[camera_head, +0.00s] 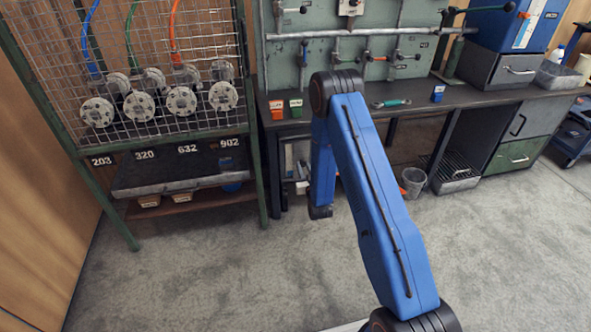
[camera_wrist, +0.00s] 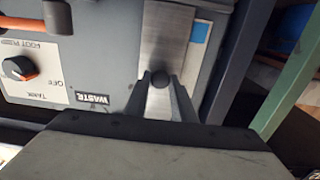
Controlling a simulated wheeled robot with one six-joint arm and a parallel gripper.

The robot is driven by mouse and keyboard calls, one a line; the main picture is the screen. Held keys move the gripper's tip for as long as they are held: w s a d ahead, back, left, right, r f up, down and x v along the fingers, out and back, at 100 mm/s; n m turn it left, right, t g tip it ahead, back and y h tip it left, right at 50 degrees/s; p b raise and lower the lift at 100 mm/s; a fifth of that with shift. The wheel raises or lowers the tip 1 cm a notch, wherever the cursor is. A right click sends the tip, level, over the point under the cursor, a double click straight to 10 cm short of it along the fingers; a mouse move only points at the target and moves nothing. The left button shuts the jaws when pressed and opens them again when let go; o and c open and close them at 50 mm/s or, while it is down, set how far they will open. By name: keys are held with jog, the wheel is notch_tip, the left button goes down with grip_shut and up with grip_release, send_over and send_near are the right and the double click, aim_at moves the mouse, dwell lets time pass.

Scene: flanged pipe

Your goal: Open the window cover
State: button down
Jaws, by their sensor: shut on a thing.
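In the wrist view, a brushed-metal plate that appears to be the window cover (camera_wrist: 168,32) lies on a grey panel (camera_wrist: 105,45). A small dark round knob (camera_wrist: 160,82) sits on the plate. My gripper (camera_wrist: 160,77) is shut on this knob, with one finger on each side. A blue patch (camera_wrist: 201,31) shows at the plate's right edge. The plate's lower part is hidden behind the fingers and gripper body. In the head view my arm reaches toward the bench, and my gripper's fingers cannot be made out there.
A black switch (camera_wrist: 18,68) and a WASTE label (camera_wrist: 93,98) are left of the plate. A green post (camera_wrist: 292,85) stands at the right. In the head view, a wire-mesh rack (camera_head: 150,60) stands left of the workbench (camera_head: 480,104). The floor in front is clear.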

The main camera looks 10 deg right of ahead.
jog(key=shift+d, duration=1.55)
jog(key=c, duration=1.5)
grip_release()
jog(key=s, duration=1.7)
jog(key=shift+s, duration=0.2)
jog(key=shift+w, duration=0.1)
